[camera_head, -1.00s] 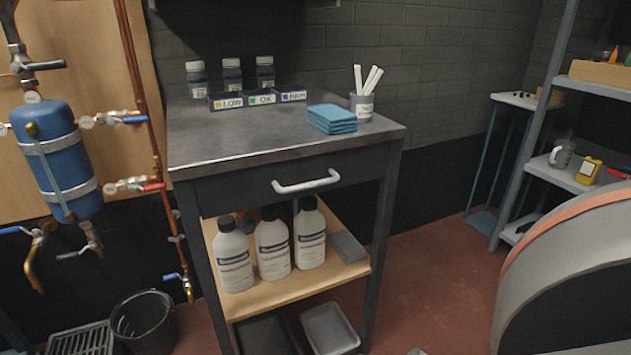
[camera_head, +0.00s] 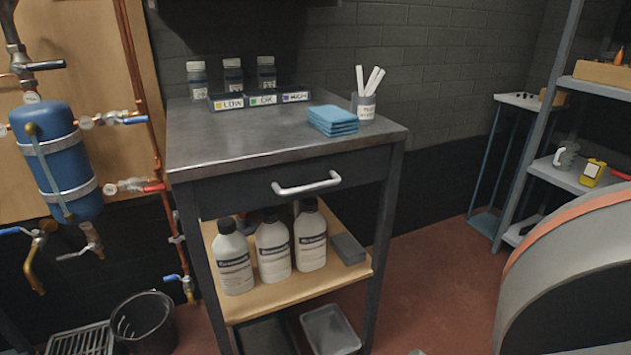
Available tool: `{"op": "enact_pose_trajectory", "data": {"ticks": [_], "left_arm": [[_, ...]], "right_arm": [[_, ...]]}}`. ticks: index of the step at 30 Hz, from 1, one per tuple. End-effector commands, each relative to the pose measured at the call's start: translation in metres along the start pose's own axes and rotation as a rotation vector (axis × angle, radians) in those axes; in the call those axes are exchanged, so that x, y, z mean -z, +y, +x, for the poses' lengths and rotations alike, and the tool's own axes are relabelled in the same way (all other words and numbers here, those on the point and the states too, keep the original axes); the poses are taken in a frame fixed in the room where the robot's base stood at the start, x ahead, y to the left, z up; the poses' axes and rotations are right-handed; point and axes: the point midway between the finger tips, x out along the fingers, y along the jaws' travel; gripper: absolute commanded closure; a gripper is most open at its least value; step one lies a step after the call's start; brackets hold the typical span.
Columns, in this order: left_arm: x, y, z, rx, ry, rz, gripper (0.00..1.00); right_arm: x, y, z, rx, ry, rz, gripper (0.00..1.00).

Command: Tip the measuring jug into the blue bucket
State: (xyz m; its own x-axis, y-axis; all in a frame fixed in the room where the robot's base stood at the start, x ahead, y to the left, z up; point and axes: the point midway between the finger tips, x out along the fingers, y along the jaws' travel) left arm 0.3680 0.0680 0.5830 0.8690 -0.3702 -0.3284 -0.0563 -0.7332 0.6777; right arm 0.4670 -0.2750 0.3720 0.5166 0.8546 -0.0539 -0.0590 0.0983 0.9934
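No blue bucket is in view; the only bucket I see is a black one (camera_head: 143,322) on the floor at the lower left, and its inside is dark. A small grey jug-like vessel with a handle (camera_head: 565,157) stands upright on the shelf at the right. It is too small to tell whether it is the measuring jug. Neither of my grippers is in view.
A dark workbench (camera_head: 230,142) with a drawer fills the middle. It bears blue cloths (camera_head: 332,120), a cup of strips (camera_head: 364,105) and small bottles; white bottles (camera_head: 273,248) stand on its lower shelf. A blue tank with pipes (camera_head: 55,160) is left. Red floor (camera_head: 430,280) is clear at right.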

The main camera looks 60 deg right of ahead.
Motion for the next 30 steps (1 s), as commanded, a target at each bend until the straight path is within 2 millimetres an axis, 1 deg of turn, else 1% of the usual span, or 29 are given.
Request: {"op": "enact_pose_trajectory", "data": {"ticks": [26, 28, 30], "left_arm": [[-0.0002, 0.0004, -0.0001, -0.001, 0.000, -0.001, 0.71], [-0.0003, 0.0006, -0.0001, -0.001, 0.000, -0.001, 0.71], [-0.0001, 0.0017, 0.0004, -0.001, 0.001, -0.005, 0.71]], "right_arm": [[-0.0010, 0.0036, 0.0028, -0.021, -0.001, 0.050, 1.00], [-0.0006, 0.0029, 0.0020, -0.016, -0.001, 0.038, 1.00], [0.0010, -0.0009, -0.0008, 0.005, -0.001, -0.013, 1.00]]}}
